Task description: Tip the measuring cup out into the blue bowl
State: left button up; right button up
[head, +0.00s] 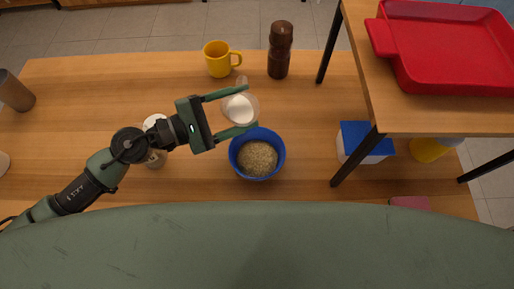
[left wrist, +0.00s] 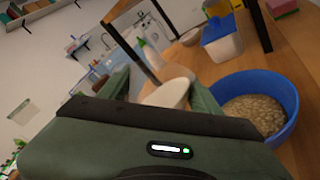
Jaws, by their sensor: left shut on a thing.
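The clear measuring cup (head: 241,109) with white contents is held between the two green fingers of my left gripper (head: 246,109), just behind the blue bowl. The cup also shows as a pale shape between the fingers in the left wrist view (left wrist: 170,94). The cup's opening faces up in the head view, with the white still inside. The blue bowl (head: 235,160) stands on the table and holds tan grains; it is at the right of the left wrist view (left wrist: 290,92). My right gripper is not in view.
A yellow mug (head: 216,60) and a dark brown grinder (head: 280,50) stand behind the cup. A small jar (head: 155,158) is beside my left arm. A blue-lidded container (head: 362,145) is under the raised shelf (head: 400,115), which carries a red tray (head: 455,50).

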aim_at(253, 120)
pick_arm(q)
jog(key=shift+f+m, duration=0.4)
jog(key=shift+m, duration=0.3)
dwell(0.3)
jog(key=shift+s+d+r+m+p, duration=0.2)
jog(key=shift+r+m+p, duration=0.15)
jog(key=shift+m, duration=0.45)
dwell(0.6)
jog(key=shift+s+f+m+t+y, duration=0.15)
jog(key=shift+f+m+t+y, duration=0.15)
jog(key=shift+f+m, duration=0.35)
dwell(1.0)
jog(key=shift+s+d+r+m+p, duration=0.25)
jog(key=shift+s+d+m+p, duration=0.25)
jog(key=shift+s+m, duration=0.35)
dwell(0.6)
jog(key=shift+s+d+r+m+t, duration=0.1)
jog(key=shift+s+m+t, duration=0.05)
jog(key=shift+m, duration=0.35)
jog(key=shift+s+d+r+m+t, duration=0.1)
jog(key=shift+m+t, duration=0.05)
jog(key=shift+m, duration=0.35)
dwell(1.0)
